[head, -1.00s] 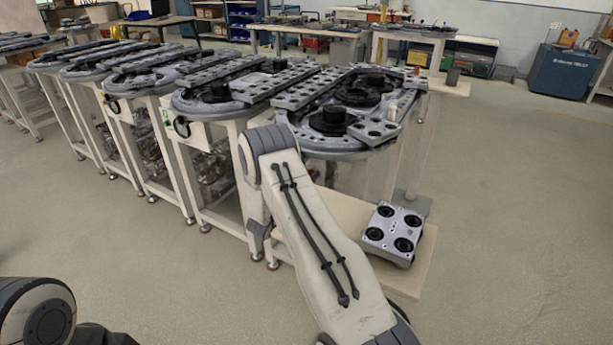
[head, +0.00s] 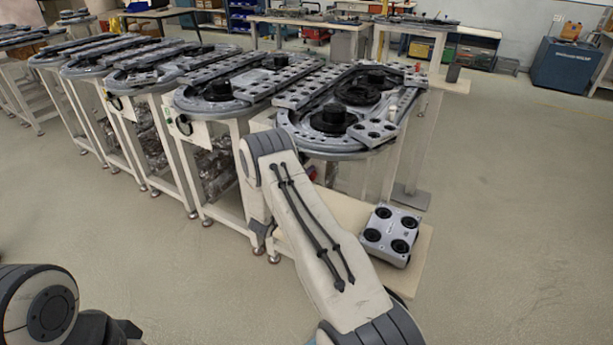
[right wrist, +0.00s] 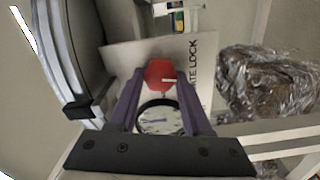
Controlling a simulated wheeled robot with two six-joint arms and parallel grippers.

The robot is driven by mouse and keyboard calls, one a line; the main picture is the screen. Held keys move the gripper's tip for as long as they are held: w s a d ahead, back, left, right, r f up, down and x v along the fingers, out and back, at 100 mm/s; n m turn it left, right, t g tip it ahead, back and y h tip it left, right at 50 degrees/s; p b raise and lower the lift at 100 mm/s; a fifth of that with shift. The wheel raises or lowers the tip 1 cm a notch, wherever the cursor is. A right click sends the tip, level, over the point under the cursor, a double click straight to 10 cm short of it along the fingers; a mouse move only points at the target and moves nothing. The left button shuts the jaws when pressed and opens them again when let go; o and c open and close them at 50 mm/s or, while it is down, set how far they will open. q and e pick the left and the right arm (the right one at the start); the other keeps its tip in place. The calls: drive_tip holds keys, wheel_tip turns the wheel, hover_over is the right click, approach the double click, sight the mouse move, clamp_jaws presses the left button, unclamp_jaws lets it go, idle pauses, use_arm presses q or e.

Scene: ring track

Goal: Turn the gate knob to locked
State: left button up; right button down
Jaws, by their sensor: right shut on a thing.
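In the head view my right arm bends down beside the nearest ring-track table (head: 345,146); the knob is not visible there. My left gripper is out of view; only part of that arm shows at lower left.
A round dial (right wrist: 160,117) lies between the fingers, nearer the palm. Crumpled clear wrap (right wrist: 268,82) is right of the panel. A grey box with several black discs (head: 392,234) rests on a low board. Similar tables stand left; floor at right is clear.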

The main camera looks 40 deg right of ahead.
drive_tip(key=shift+f+n, duration=0.1)
drive_tip(key=shift+n, duration=1.2)
drive_tip(key=shift+c, duration=1.7)
unclamp_jaws()
drive_tip(key=v, duration=1)
drive_tip(key=shift+a, duration=0.25)
